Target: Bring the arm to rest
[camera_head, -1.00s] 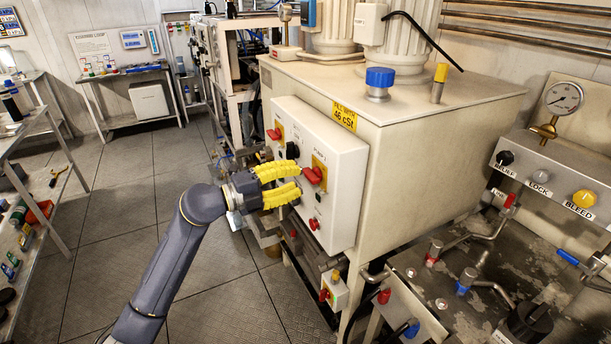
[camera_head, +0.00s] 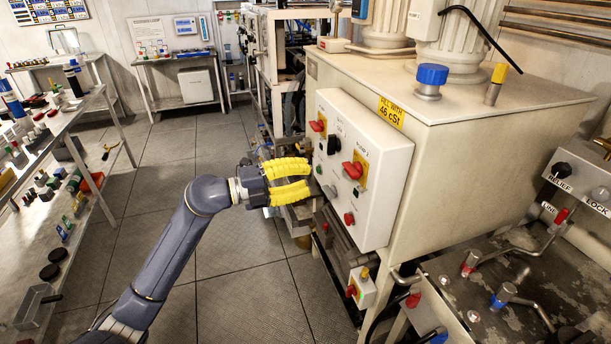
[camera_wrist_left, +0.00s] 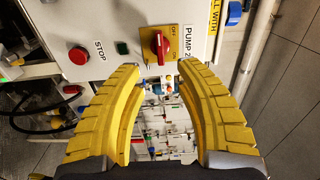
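My left gripper (camera_head: 308,178) has yellow ribbed fingers and is open and empty. In the head view it hangs in front of the grey-white control box (camera_head: 386,190), left of its red rotary switch (camera_head: 352,170). In the left wrist view the two fingertips (camera_wrist_left: 168,72) stand well apart. Beyond them show the red switch on its yellow plate (camera_wrist_left: 160,43), marked PUMP 2, and a red STOP button (camera_wrist_left: 78,56). My left arm reaches in from the bottom left. My right gripper is not in view.
A cream tank (camera_head: 470,150) with a blue cap (camera_head: 432,75) stands behind the box. A shelf with loose parts (camera_head: 50,140) is at the left. The tiled floor (camera_head: 165,165) between them is clear. A bench with valves (camera_head: 530,280) is at the lower right.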

